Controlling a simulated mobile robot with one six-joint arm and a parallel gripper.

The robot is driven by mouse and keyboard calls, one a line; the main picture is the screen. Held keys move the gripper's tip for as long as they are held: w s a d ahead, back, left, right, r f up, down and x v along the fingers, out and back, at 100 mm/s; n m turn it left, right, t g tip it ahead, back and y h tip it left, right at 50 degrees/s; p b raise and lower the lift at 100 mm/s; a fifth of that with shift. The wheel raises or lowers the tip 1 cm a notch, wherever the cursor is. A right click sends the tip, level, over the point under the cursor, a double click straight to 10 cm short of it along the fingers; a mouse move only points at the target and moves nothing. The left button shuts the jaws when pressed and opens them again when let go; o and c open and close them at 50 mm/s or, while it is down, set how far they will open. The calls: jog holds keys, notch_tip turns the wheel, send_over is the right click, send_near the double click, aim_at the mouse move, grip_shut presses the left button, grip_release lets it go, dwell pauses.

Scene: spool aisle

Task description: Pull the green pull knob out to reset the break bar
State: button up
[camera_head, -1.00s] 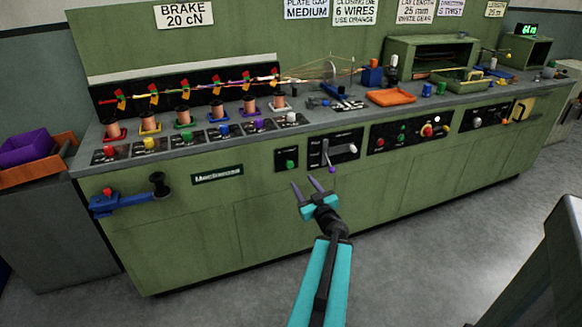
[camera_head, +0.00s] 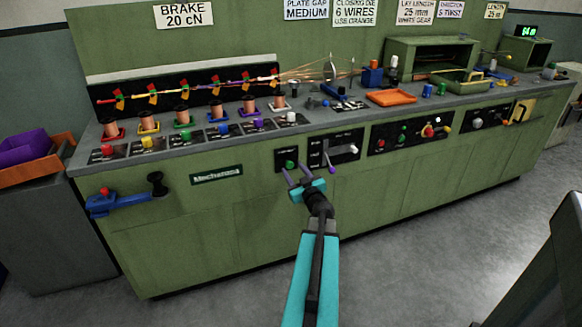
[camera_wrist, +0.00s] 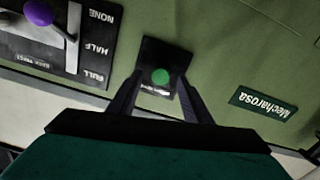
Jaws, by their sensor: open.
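The green pull knob (camera_head: 290,164) sits on a small black plate (camera_head: 281,156) on the front of the green machine. In the wrist view the green knob (camera_wrist: 161,76) shows between the fingertips of my gripper (camera_wrist: 153,80), with a finger on each side and a gap to each. In the head view my gripper (camera_head: 297,176) is open and empty, just in front of and a little below the knob. I cannot tell how deep the fingers reach around it.
Right of the knob is a lever panel (camera_head: 342,150) with a purple-tipped lever (camera_head: 332,169), close to my right finger. It also shows in the wrist view (camera_wrist: 39,12). A nameplate (camera_head: 216,175) is on the left. The floor in front (camera_head: 420,255) is clear.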

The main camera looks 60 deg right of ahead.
aim_at(291, 166)
jog(key=shift+x, duration=2)
grip_shut()
